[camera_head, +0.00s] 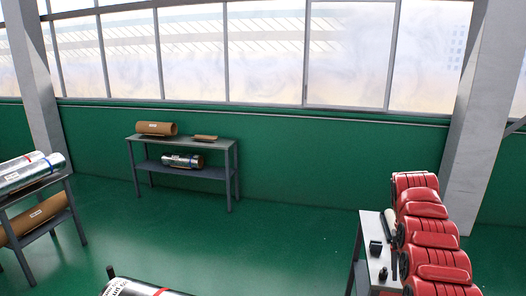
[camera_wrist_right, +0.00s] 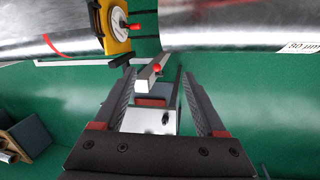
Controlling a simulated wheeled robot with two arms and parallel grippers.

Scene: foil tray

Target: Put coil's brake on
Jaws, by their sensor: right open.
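In the right wrist view, a silver foil coil (camera_wrist_right: 50,28) with a red stripe lies at the upper left. A yellow unit with a round pale dial (camera_wrist_right: 117,20) is at its end; a small red knob (camera_wrist_right: 129,28) shows beside it. A grey metal bar (camera_wrist_right: 150,72) with a red-tipped piece (camera_wrist_right: 157,69) lies beyond my right gripper (camera_wrist_right: 157,80). The gripper is open, its fingers either side of the bar's near end, with no clear contact. I cannot tell which part is the brake. My left gripper is not in view.
Another silver roll (camera_wrist_right: 240,22) with a label lies at the upper right. In the head view, a labelled roll (camera_head: 140,289) shows at the bottom edge. A rack (camera_head: 45,205) stands left, a shelf (camera_head: 183,143) at the back, stacked red units (camera_head: 430,235) right. The middle green floor is clear.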

